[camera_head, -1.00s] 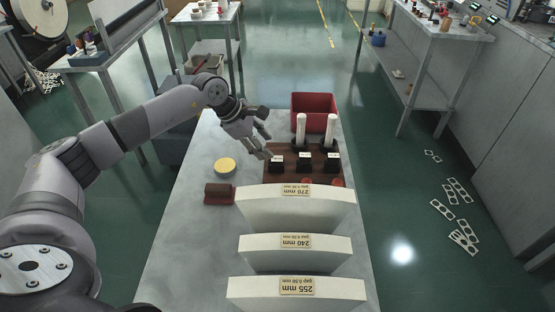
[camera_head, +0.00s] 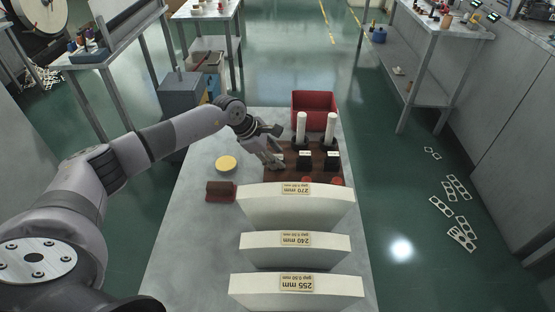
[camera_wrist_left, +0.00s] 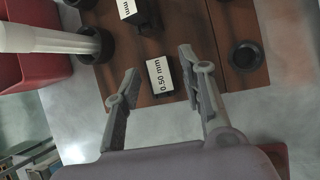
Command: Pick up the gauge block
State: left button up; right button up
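A small dark gauge block with a white "0.50 mm" label (camera_wrist_left: 160,77) sits on the brown wooden board (camera_wrist_left: 188,20) in the left wrist view. My left gripper (camera_wrist_left: 158,68) is open, with one finger on each side of this block and visible gaps to it. In the head view my left gripper (camera_head: 274,158) is over the board's left part and hides most of the block there. Two other dark blocks with white labels, a middle one (camera_head: 304,161) and a right one (camera_head: 331,162), stand to its right. My right gripper is not in view.
Two white cylinders (camera_head: 301,128) stand upright behind the blocks, before a red bin (camera_head: 315,106). Three large white pieces (camera_head: 297,208) with upside-down mm labels fill the table's front. A yellow disc (camera_head: 226,163) and a dark red block (camera_head: 220,191) lie left.

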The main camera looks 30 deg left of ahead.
pick_arm(q)
jog(key=c, duration=0.8)
grip_shut()
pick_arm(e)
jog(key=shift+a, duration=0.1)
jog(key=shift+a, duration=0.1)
